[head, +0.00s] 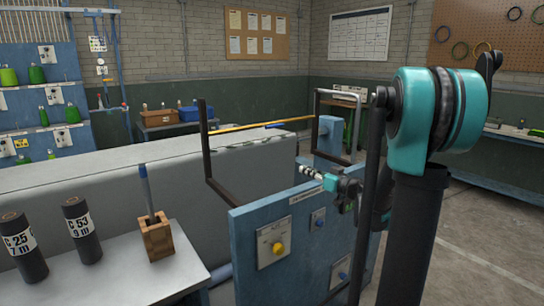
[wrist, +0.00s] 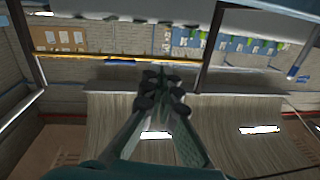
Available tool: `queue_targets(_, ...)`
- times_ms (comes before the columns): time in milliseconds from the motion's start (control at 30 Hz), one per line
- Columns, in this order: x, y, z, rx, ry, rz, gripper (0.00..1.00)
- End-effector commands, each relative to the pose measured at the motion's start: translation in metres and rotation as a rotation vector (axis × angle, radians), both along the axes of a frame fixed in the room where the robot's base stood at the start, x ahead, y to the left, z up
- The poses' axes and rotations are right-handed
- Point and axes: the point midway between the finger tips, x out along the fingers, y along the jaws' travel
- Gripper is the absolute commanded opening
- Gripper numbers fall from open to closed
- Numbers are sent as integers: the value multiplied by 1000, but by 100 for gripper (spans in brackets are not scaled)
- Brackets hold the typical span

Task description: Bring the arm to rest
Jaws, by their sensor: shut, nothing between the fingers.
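My gripper (wrist: 162,82) is shut in the wrist view, its two green-grey fingers meeting at dark tips with nothing between them. In the head view, my arm rises at the right with a large teal joint, and a smaller teal part of it shows in front of the blue panel (head: 290,250). My fingers are too small there to make out clearly. A yellow bar (head: 245,126) spans a black frame (head: 203,150) behind the panel. The bar also shows in the wrist view (wrist: 90,57), beyond my fingertips. I cannot tell how far apart they are.
A long grey block (head: 110,185) runs behind the panel. Two dark canisters (head: 23,245) (head: 82,230) and a wooden holder (head: 156,236) with a blue stick stand on the near-left table (head: 120,285). A blue bench (head: 500,180) lines the right wall. Concrete floor is open at the lower right.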

Motion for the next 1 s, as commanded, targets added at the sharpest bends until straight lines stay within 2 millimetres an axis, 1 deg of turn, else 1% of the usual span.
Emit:
queue_targets(33,-10,8,-7,-16,39,14,0)
queue_targets(67,-16,12,-13,-25,68,21,0)
queue_targets(167,-42,27,-36,-66,185,44,0)
queue_targets(267,-78,40,-68,-124,339,51,0)
queue_targets(300,-96,43,-83,-154,410,46,0)
queue_targets(367,-122,44,-105,-199,515,25,0)
queue_targets(400,-139,43,-120,-229,584,6,0)
queue_targets(467,-165,37,-141,-275,681,-38,0)
queue_targets(500,-182,32,-155,-306,744,-72,0)
queue_targets(567,-208,21,-175,-351,829,-136,0)
queue_targets(600,-224,12,-186,-381,881,-184,0)
queue_targets(700,-260,-12,-210,-444,983,-315,0)
queue_targets(800,-287,-36,-225,-490,1045,-436,0)
queue_targets(833,-292,-42,-228,-500,1057,-468,0)
queue_targets(900,-303,-53,-233,-516,1076,-526,0)
queue_targets(1000,-311,-63,-236,-528,1090,-575,0)
